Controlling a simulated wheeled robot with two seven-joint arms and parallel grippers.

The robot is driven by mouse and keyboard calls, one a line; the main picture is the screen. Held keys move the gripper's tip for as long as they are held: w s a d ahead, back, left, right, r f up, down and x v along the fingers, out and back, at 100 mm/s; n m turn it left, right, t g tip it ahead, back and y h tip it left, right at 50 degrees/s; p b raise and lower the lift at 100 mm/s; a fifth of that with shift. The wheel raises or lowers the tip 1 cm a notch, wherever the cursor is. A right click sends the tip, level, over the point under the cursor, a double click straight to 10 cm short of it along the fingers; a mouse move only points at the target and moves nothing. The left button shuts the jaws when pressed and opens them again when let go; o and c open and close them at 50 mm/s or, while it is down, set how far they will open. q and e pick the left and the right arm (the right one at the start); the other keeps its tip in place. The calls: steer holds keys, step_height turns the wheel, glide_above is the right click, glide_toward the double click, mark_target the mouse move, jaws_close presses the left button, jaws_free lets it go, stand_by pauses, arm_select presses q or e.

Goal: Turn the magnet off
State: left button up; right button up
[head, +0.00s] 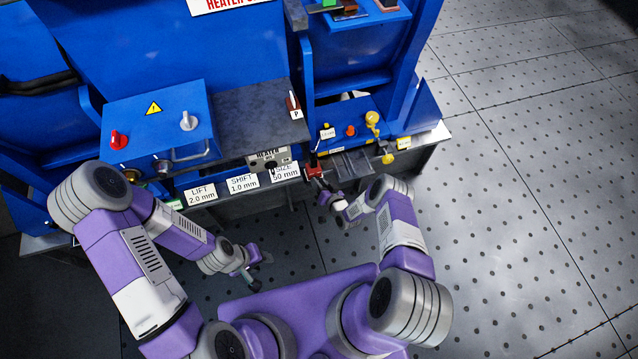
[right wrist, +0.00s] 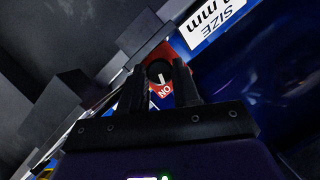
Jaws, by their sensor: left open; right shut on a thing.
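A small red block (head: 313,172) at the front edge of the bench carries a dark switch. In the right wrist view this switch is a round black knob (right wrist: 158,70) with a white mark, on a red plate. An "ON" label (right wrist: 164,91) shows upside down beside it, and the white mark points towards that label. My right gripper (right wrist: 161,67) is shut on the knob, one finger at each side; in the head view it is small and reaches the red block. My left gripper (head: 254,281) is open and empty, low in front of the bench.
A blue box with a red knob (head: 118,140) and a grey knob (head: 188,121) stands at the left. Yellow knobs (head: 372,120) stand at the right. The floor at right is clear.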

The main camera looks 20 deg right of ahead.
steer(key=shift+d+f+m+t+y, duration=0.1)
steer(key=shift+m+t+y, duration=0.2)
steer(key=shift+m+y, duration=0.7)
steer(key=shift+m, duration=0.4)
steer(key=o, duration=1.1)
steer(key=shift+c, duration=0.2)
steer(key=p+v, duration=0.3)
steer(key=v, duration=0.4)
steer(key=shift+s, duration=0.25)
